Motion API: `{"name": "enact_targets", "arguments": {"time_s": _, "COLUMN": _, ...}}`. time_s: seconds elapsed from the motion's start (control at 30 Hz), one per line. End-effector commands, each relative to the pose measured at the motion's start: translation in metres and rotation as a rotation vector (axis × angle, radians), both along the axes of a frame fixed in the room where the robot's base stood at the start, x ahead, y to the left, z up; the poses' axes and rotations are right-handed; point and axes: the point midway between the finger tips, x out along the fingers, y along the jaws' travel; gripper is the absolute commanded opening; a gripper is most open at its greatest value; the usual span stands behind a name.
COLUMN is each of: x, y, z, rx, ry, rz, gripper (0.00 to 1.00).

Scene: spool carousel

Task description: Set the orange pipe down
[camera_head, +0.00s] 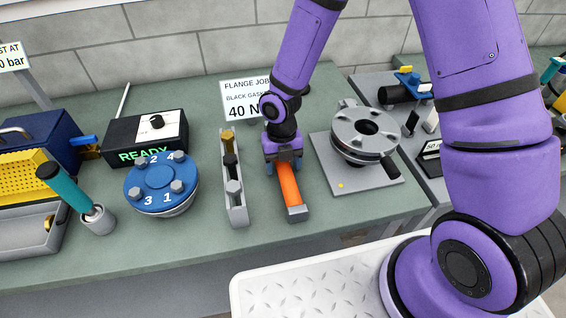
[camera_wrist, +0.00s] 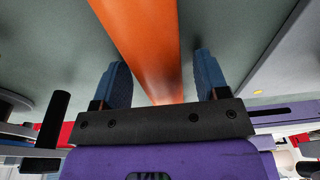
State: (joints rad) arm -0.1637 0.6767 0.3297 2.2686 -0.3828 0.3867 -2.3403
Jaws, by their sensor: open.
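The orange pipe (camera_head: 289,186) lies on the green bench top, pointing towards the bench's front edge. A grey block (camera_head: 297,213) shows at its near end. My gripper (camera_head: 283,165) points down over the pipe's far part and hides that end. In the wrist view the orange pipe (camera_wrist: 143,38) runs between the two blue fingers of my gripper (camera_wrist: 160,70). The fingers are open, with a gap on each side of the pipe. I cannot tell exactly what bears the pipe underneath.
A grey tray with bolts (camera_head: 234,190) stands close left of the pipe. A grey flange wheel (camera_head: 365,132) on a plate (camera_head: 365,180) is close right. A blue numbered flange (camera_head: 161,184) and a READY box (camera_head: 146,138) stand farther left. A sign (camera_head: 243,97) is behind.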

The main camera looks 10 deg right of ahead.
Motion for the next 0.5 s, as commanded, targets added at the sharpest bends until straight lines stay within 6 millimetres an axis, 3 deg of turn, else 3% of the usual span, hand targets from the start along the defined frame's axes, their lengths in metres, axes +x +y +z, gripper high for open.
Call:
{"name": "enact_targets", "arguments": {"time_s": 0.23, "x": 0.003, "y": 0.000, "z": 0.017, "rx": 0.002, "ry": -0.002, "rz": -0.002, "gripper": 0.68}}
{"name": "enact_targets", "arguments": {"time_s": 0.5, "x": 0.011, "y": -0.001, "z": 0.069, "rx": 0.002, "ry": -0.004, "rz": -0.002, "gripper": 0.68}}
